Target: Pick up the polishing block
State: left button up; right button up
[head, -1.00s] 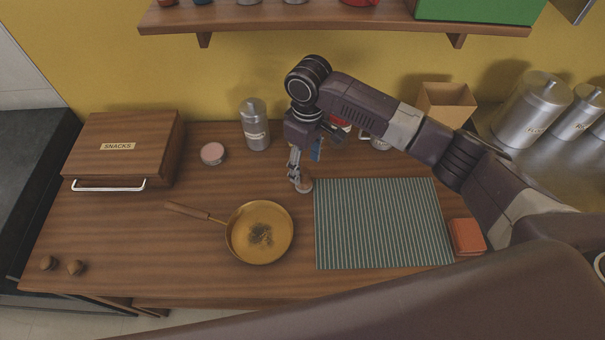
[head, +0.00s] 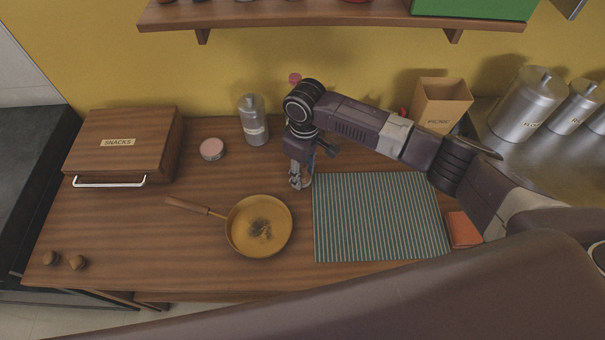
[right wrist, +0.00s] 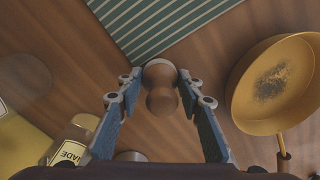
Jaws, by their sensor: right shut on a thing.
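The polishing block looks to be the small piece with a round wooden knob and a pale base (right wrist: 162,97). In the right wrist view it sits between the fingertips of my right gripper (right wrist: 160,80), which is shut on it. In the head view the right gripper (head: 300,182) points down at the table just left of the striped mat, and hides most of the block. I cannot tell whether the block touches the table. My left gripper is out of view.
A golden pan (head: 258,226) with a dark stain stands close at front left. The striped mat (head: 378,217) lies bare to the right, with an orange block (head: 463,230) beside it. A metal canister (head: 254,122), a pink-topped tin (head: 211,149) and the SNACKS box (head: 124,147) stand behind left.

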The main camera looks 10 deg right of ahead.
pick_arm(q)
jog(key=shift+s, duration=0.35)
pick_arm(e)
jog(key=c, duration=0.3)
jog(key=shift+r, duration=0.15)
